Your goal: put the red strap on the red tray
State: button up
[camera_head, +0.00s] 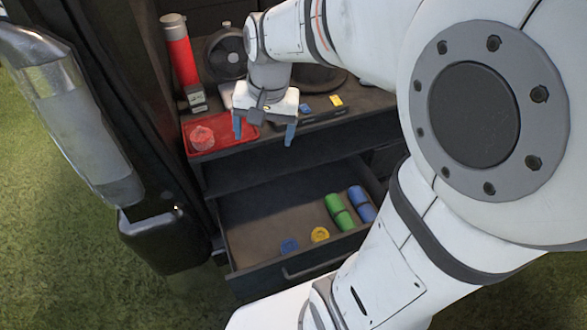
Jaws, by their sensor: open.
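The red tray (238,121) lies on the shelf top at its front left. A pale red, round coiled item (202,138), which looks like the red strap, rests on the left part of the tray. My gripper (264,133) points down with its two blue-grey fingers apart and nothing seen between them. It is to the right of the coiled item. Its left finger overlaps the tray's right side in the picture; I cannot tell its height above the tray.
An open drawer (265,205) below holds a blue coil (288,246), a yellow coil (319,234), green rolls (339,211) and blue rolls (361,204). A red cylinder (180,55) and a black fan (226,54) stand behind the tray. Small blue and yellow items (336,100) lie right of my gripper.

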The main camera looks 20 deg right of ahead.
jog(key=s+d+f+n, duration=0.1)
jog(key=s+n, duration=0.1)
jog(key=s, duration=0.3)
jog(key=s+d+f+n+h, duration=0.1)
jog(key=s+n, duration=0.1)
jog(key=s, duration=0.3)
jog(key=shift+s+d+f+n+t, duration=0.15)
jog(key=shift+d+f+n+t, duration=0.15)
jog(key=shift+n, duration=0.1)
